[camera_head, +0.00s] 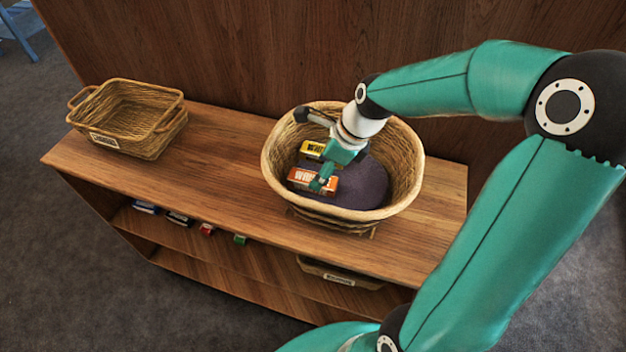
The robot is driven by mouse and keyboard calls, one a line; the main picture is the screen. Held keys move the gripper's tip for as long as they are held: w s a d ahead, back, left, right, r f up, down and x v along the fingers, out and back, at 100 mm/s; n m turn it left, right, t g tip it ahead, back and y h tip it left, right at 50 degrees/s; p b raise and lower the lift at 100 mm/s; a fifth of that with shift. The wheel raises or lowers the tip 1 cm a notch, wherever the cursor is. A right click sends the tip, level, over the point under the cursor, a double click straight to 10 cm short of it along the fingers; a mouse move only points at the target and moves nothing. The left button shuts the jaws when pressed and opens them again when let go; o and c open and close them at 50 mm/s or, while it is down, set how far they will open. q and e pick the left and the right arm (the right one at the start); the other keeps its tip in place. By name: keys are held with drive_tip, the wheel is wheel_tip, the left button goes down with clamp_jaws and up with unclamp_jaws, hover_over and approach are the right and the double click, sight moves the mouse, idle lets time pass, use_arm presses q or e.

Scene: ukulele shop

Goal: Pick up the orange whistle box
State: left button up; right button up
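The orange whistle box (300,177) with white lettering lies in the round wicker basket (272,166) on top of the shelf. A yellow box (311,149) lies just behind it, and a dark purple rounded thing (362,187) fills the right of the basket. My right gripper (323,180) reaches down into the basket, with a teal finger in front of the orange box's right part. The other finger is hidden, so I cannot tell whether it is shut on the box. My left gripper is not in view.
An empty rectangular wicker basket (150,142) with handles stands at the shelf's left end. The wooden top (220,160) is clear between the baskets. Several small boxes and a labelled basket (340,274) sit on the lower shelf. A wooden panel rises behind.

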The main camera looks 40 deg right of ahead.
drive_tip(key=x, duration=0.5)
drive_tip(key=shift+w+d+f+p, duration=0.1)
drive_tip(key=shift+w+d+p, duration=0.05)
drive_tip(key=shift+d+p, duration=0.15)
drive_tip(key=c, duration=1)
